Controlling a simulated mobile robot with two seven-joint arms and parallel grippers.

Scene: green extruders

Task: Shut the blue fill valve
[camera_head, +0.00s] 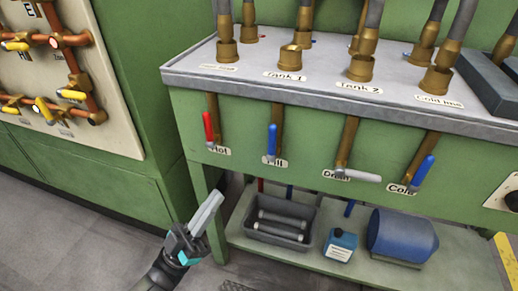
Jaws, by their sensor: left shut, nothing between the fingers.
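The fill valve (272,142) has a blue lever on a brass pipe at the front of the green bench, above a label reading "Fill". Its lever stands roughly upright, in line with the pipe. My left gripper (217,194) is shut and empty, below and to the left of the fill valve, near the bench's left front leg. It is apart from the lever. My right gripper is not in view.
A red Hot lever (208,127) is left of the fill valve; a grey Drain lever (352,175) and blue Cold lever (425,170) are right. A grey bin (250,234), blue bottle (340,245) and blue cylinder (402,236) occupy the lower shelf.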

